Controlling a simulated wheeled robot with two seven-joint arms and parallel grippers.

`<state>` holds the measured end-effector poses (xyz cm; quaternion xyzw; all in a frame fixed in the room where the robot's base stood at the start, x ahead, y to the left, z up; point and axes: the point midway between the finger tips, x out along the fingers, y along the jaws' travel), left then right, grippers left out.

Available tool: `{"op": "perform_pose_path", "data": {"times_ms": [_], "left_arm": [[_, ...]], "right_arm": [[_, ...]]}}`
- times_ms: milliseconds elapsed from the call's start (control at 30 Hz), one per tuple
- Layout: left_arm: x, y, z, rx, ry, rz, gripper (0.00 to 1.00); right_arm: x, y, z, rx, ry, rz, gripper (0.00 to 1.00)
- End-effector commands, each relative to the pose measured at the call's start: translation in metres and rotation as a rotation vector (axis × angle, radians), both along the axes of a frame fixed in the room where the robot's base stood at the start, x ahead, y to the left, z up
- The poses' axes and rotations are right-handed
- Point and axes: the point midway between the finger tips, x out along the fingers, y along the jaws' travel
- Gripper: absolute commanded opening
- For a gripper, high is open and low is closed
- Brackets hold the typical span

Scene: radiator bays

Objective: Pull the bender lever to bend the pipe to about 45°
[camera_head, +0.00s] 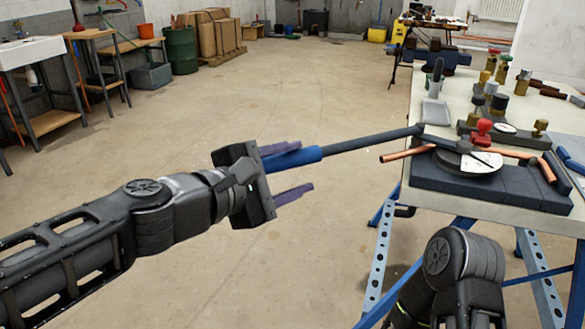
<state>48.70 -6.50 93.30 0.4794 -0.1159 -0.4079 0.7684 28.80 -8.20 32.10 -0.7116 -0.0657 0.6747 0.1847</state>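The bender (490,187) is a dark block on the workbench, with a pale round disc (468,163) on top. A copper pipe (407,154) runs through it; one end sticks out to the left, and another stretch (515,153) shows on the right. The dark bender lever (370,141) reaches left past the bench edge and ends in a blue handle (294,159). My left gripper (306,169) is open around the blue handle. The handle lies near the upper finger, with a gap to the lower one. My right arm shows at the bottom right; its gripper is out of view.
The workbench (505,213) has blue legs and carries a grey tray (434,112), brass fittings and a red-knobbed tool (482,131). A sink (30,52), a green barrel (181,50) and cardboard boxes (210,34) stand far back. The floor between is clear.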

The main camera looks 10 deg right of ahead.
Motion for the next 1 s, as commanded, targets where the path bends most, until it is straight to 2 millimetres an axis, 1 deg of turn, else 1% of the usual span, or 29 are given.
{"op": "perform_pose_path", "data": {"times_ms": [133, 267, 367, 600, 700, 800, 1000], "left_arm": [[-0.001, 0.0, -0.001, 0.001, 0.001, -0.001, 0.49], [-0.005, 0.006, 0.002, 0.002, 0.0, 0.0, 0.49], [-0.012, 0.015, 0.005, 0.001, 0.0, 0.003, 0.49], [-0.038, 0.045, 0.015, 0.0, -0.001, 0.004, 0.49], [-0.045, 0.053, 0.017, 0.001, -0.002, 0.002, 0.49], [-0.05, 0.057, 0.017, 0.0, 0.0, 0.0, 0.49], [-0.05, 0.058, 0.016, 0.0, 0.001, 0.0, 0.49]], "right_arm": [[0.0, 0.0, 0.0, 0.0, 0.0, 0.0, 0.48], [0.0, 0.0, 0.002, 0.0, 0.001, 0.0, 0.48], [-0.001, 0.001, 0.005, 0.001, 0.002, 0.002, 0.48], [-0.004, 0.004, 0.016, 0.006, 0.007, 0.008, 0.48], [-0.005, 0.004, 0.018, 0.007, 0.008, 0.011, 0.48], [-0.005, 0.005, 0.019, 0.007, 0.009, 0.011, 0.48], [-0.005, 0.005, 0.018, 0.007, 0.009, 0.011, 0.48]]}}
